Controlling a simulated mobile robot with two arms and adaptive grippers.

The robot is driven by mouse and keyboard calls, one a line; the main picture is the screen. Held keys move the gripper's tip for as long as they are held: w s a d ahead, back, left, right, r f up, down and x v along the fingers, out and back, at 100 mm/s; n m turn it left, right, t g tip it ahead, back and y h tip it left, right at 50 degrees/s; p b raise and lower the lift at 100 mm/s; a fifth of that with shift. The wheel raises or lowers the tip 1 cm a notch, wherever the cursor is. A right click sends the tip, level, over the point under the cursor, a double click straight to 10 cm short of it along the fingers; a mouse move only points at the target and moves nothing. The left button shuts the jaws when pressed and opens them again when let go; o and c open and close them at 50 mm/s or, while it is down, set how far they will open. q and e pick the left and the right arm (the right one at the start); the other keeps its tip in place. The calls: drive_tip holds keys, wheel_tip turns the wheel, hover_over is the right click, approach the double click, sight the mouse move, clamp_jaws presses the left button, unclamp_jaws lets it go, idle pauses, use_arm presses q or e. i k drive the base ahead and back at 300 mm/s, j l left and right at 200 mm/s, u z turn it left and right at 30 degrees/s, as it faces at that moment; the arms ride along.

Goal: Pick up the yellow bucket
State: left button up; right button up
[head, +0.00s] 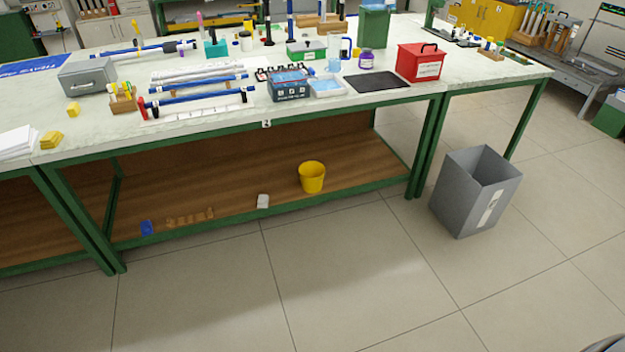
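Neither of my grippers shows in the head view.
A grey bin (462,205) stands on the floor right of the bench. A small white object (263,201) and a blue one (147,228) lie along the shelf's front. The bench top (330,108) overhangs the shelf and holds many items. The floor in front is clear.

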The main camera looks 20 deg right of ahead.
sight(311, 173)
drive_tip(key=z, duration=0.6)
drive_tip(key=i+j+z, duration=0.2)
drive_tip(key=j, duration=0.15)
drive_tip(key=i+j+z, duration=0.45)
drive_tip(key=j, duration=0.25)
drive_tip(key=j+z, duration=0.25)
drive_tip(key=j, duration=0.15)
drive_tip(key=i+j+z, duration=0.2)
drive_tip(key=j, duration=0.2)
drive_tip(key=k, duration=0.1)
